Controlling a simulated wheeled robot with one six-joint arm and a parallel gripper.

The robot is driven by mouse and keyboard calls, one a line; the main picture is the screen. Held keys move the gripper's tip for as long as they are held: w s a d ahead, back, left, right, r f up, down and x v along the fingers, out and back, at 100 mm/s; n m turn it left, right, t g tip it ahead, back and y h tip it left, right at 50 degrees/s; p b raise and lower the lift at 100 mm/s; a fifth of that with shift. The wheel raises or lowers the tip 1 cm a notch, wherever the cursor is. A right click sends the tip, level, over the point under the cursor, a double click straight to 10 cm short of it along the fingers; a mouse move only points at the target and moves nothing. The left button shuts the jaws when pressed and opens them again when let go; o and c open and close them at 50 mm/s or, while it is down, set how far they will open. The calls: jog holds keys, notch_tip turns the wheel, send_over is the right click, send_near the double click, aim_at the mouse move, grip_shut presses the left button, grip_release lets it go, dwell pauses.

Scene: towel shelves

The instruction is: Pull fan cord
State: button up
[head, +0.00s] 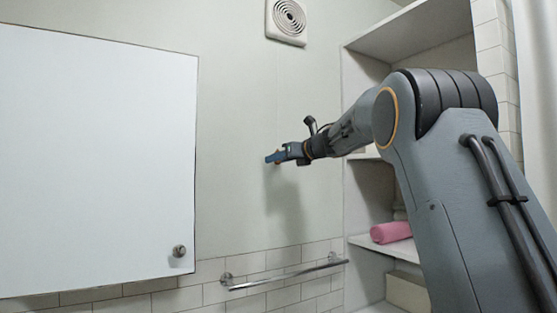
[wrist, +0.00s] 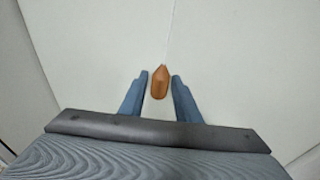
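The vent fan (head: 287,20), a white square with a round grille, is high on the wall in the head view. A faint thin line, seemingly its cord, runs down the wall below it. A brown, pointed cord pull (wrist: 159,83) shows in the wrist view. My gripper (head: 271,157) is stretched out below the fan near the wall. In the wrist view its two blue fingers (wrist: 161,76) are apart, one on each side of the pull, with a narrow gap on both sides. I cannot tell the pull's exact depth between them. My gripper hides the pull in the head view.
A white cabinet door (head: 95,160) with a round knob fills the left. A metal towel bar (head: 285,278) is on the tiles below. Shelves (head: 362,195) with a rolled pink towel (head: 391,232) stand at right, behind my arm. The wall around my gripper is bare.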

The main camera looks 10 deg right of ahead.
grip_shut()
jog(key=shift+f+b, duration=0.6)
jog(key=shift+b, duration=0.05)
jog(key=shift+o, duration=1.8)
grip_release()
jog(key=shift+r, duration=0.1)
jog(key=b+v, duration=0.3)
jog(key=v, duration=0.4)
jog(key=shift+s+d, duration=0.25)
jog(key=shift+s, duration=0.05)
